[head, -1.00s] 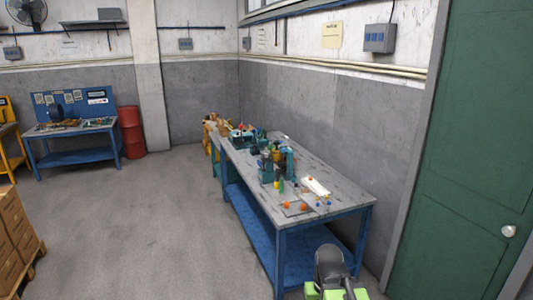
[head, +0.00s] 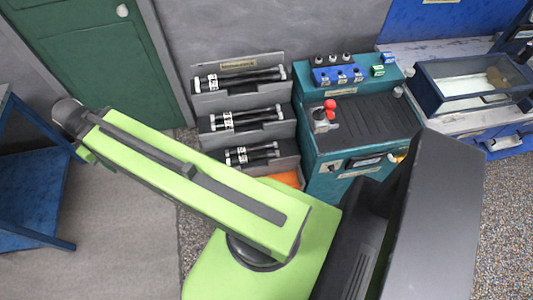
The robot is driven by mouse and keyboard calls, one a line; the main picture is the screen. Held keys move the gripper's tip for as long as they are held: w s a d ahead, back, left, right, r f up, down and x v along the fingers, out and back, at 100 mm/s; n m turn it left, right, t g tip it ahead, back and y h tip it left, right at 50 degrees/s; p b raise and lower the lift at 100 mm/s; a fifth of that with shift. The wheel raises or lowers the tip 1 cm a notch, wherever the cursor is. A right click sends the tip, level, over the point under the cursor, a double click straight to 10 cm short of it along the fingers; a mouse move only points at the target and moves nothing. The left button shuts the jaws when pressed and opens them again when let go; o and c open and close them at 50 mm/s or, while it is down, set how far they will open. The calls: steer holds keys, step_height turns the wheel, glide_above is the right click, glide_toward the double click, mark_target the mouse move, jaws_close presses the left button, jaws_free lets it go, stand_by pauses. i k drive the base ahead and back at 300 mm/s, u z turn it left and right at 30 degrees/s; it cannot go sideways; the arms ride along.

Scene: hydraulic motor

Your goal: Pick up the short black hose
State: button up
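A grey three-tier rack (head: 236,97) stands against the wall and holds black hoses with pale labelled ends. The top tier hoses (head: 245,77) look longest, the middle tier hoses (head: 250,117) look shorter, and the bottom tier hoses (head: 258,151) look shortest. I cannot read the labels. Each tier seems to hold more than one hose. My green arm reaches across the lower left, in front of the rack's lower edge. My gripper is out of view, and nothing held can be seen.
A teal control cabinet (head: 350,120) with red knobs stands right of the rack. Farther right, a dark tray (head: 470,85) sits on a bench. A green door (head: 100,70) is at upper left. A blue table (head: 35,200) stands at far left. Floor between table and rack looks clear.

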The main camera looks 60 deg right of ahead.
mark_target(244, 159)
steer(key=z, duration=1.65)
